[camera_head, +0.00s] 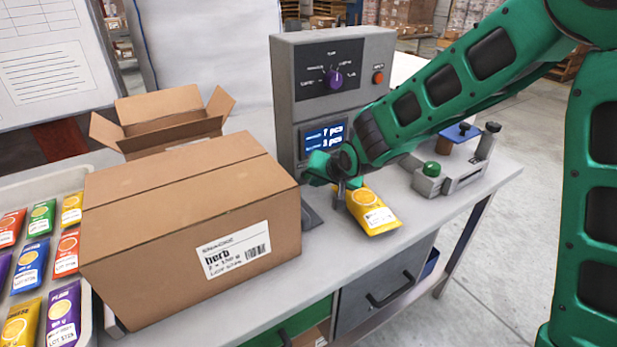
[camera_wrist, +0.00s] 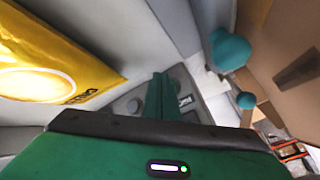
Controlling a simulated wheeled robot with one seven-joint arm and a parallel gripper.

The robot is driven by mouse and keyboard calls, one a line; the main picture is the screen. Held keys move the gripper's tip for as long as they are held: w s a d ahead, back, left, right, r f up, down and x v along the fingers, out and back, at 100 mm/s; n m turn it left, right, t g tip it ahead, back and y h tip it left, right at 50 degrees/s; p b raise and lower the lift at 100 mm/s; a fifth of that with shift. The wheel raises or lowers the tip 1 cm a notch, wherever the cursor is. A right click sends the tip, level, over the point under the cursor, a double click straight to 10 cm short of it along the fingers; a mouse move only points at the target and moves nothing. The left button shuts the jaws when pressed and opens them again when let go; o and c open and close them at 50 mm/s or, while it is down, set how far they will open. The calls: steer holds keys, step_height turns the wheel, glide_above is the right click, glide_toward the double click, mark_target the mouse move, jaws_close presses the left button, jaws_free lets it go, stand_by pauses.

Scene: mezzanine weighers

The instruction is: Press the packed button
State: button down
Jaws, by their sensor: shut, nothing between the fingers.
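No button marked "packed" can be read in either view. A grey weigher console (camera_head: 300,75) stands at the back, with a purple knob (camera_head: 334,79), an orange-red button (camera_head: 378,77) and a lit display (camera_head: 322,137). My gripper (camera_head: 339,198) is in front of the console's lower part, beside the yellow packet (camera_head: 373,212), and partly hides what lies behind it.
A closed cardboard box (camera_head: 180,235) stands left of my gripper, with an open carton (camera_head: 170,125) behind it. A tray (camera_head: 88,178) of packets is at far left. A small device with a green button (camera_head: 431,168) stands right. The bench front right is clear.

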steer(key=shift+w+a+r, duration=0.1)
steer(key=shift+w+a, duration=0.35)
steer(key=shift+w, duration=0.2)
stand_by(1.3)
steer(key=shift+s+d, duration=0.1)
steer(key=shift+s, duration=0.05)
steer(key=shift+s+d, duration=0.35)
steer(key=shift+s, duration=0.2)
steer(key=shift+s+d, duration=0.7)
steer(key=shift+s, duration=0.35)
steer(key=shift+s+d, duration=0.7)
steer(key=shift+s, duration=0.35)
steer(key=shift+s, duration=0.1)
